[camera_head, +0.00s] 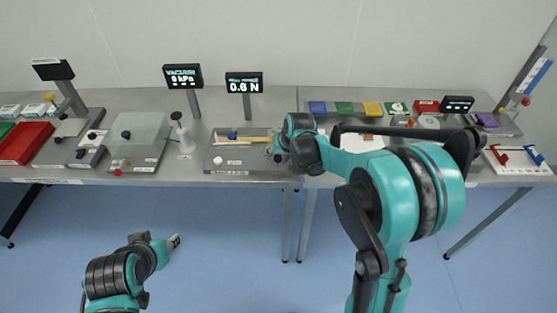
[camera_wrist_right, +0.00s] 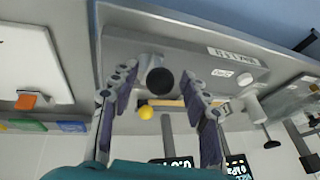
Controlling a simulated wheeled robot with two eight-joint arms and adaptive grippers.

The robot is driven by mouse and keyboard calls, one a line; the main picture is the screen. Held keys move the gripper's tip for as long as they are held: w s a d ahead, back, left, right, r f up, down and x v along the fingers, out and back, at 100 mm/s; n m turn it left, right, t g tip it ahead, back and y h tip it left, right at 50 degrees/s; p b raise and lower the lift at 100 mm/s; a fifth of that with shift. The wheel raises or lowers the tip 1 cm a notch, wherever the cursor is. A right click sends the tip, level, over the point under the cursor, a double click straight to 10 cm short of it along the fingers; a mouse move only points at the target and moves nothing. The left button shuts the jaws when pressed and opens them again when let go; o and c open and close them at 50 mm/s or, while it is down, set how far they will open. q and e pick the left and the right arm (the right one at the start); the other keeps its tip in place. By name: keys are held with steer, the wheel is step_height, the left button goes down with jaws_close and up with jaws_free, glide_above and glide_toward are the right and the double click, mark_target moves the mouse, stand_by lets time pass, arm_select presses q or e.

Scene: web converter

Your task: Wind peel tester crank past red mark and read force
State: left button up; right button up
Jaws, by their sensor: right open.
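The peel tester (camera_head: 225,162) is a grey box on the bench with a yellow strip along it. Its display (camera_head: 244,86) reads 0.6 N. In the right wrist view, the tester body (camera_wrist_right: 200,62) shows with a round black crank knob (camera_wrist_right: 160,81) on a grey mount. My right gripper (camera_head: 276,150) is at the tester's right end. In the wrist view it (camera_wrist_right: 160,88) is open, its purple pads on either side of the knob, with gaps visible. A yellow ball (camera_wrist_right: 146,112) shows beyond the knob. I cannot make out the red mark. My left gripper (camera_head: 176,241) hangs low, away from the bench.
A vacuum display (camera_head: 182,77) reads 0 kPa above a grey plate unit (camera_head: 137,135). A white stand (camera_head: 184,138) is left of the tester. A red tray (camera_head: 25,142) lies far left. Coloured pads and a white board (camera_head: 518,160) are on the right. The floor in front is clear.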

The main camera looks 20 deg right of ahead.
steer(key=shift+w+f, duration=0.1)
steer(key=shift+f, duration=0.1)
jaws_close()
